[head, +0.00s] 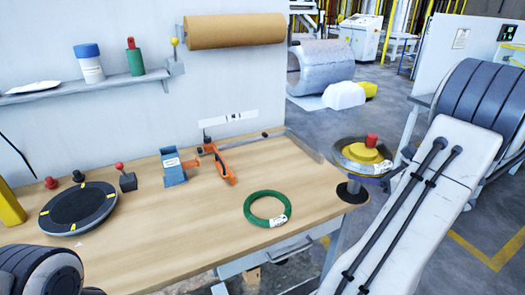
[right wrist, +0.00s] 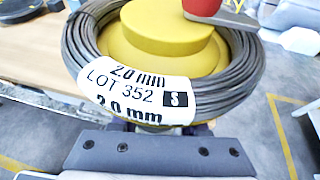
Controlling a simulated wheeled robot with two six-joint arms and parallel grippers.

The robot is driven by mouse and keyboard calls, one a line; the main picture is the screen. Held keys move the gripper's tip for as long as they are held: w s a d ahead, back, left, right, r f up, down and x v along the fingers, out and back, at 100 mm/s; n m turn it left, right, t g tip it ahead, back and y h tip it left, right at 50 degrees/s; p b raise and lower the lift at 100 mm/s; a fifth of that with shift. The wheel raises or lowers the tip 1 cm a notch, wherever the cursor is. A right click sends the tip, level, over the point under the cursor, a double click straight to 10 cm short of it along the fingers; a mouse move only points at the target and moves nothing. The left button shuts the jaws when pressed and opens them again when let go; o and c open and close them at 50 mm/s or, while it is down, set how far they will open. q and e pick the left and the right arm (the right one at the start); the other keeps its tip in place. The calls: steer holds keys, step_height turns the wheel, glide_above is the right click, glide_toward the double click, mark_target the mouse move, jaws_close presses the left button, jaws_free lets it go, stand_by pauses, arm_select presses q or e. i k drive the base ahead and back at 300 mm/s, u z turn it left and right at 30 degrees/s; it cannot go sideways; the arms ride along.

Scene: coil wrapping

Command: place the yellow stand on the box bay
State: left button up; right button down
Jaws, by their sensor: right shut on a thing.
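The yellow stand (head: 367,153) has a red knob on top and a grey wire coil (head: 343,161) around it. It is held in the air beside the table's right edge, roughly upright. In the right wrist view the yellow stand (right wrist: 155,35) fills the top, and the coil (right wrist: 235,90) bears a white label reading 2.0 mm, LOT 352. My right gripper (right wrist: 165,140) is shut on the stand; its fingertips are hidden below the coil. My left gripper is out of view. I cannot make out which thing is the box bay.
A green ring (head: 267,209) lies on the wooden table (head: 195,235). An orange tool (head: 219,163), a blue holder (head: 174,168) and a black turntable (head: 78,208) stand further left. Floor shows behind the stand.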

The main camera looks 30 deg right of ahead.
mark_target(273, 164)
steer(key=u, duration=0.05)
steer(key=i, duration=0.9)
steer(key=z, duration=0.1)
